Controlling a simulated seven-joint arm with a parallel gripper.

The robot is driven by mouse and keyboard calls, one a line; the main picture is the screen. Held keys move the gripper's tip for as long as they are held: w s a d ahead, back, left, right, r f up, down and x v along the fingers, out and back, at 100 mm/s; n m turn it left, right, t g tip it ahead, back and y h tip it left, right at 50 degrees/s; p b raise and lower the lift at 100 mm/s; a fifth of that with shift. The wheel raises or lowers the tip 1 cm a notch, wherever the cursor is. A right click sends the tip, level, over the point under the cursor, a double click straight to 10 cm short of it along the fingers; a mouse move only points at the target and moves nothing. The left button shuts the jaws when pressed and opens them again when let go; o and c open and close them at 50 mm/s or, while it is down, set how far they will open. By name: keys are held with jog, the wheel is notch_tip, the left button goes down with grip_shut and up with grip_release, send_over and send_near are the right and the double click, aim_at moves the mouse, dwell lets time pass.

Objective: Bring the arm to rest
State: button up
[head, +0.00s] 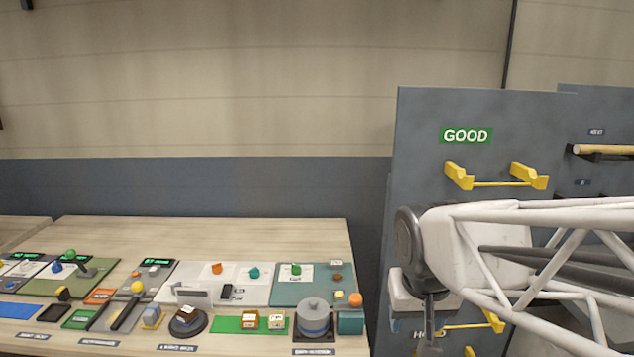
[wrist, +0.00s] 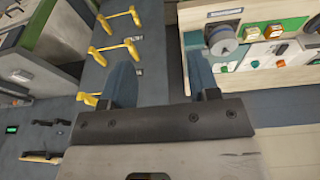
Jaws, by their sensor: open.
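My gripper shows in the wrist view (wrist: 160,80) with its two blue-grey fingers spread wide apart and nothing between them. Behind the gap are the grey rack panel and the floor. In the head view my white lattice arm reaches in from the right, in front of the rack panel (head: 420,150). Its dark wrist joint is at the panel's left side. The gripper's fingertips cannot be made out clearly in the head view.
The panel carries a green GOOD sign (head: 466,135) and empty yellow brackets (head: 497,180). A lower bracket is partly hidden by my arm. A wooden bench (head: 200,235) at left holds coloured mats, blocks and a grey round pot (head: 314,318). A wooden rod (head: 603,149) rests on the right panel.

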jog(key=s+d+f, duration=0.2)
jog(key=s+d, duration=0.1)
jog(key=s, duration=0.6)
jog(key=shift+s, duration=0.1)
dwell(0.9)
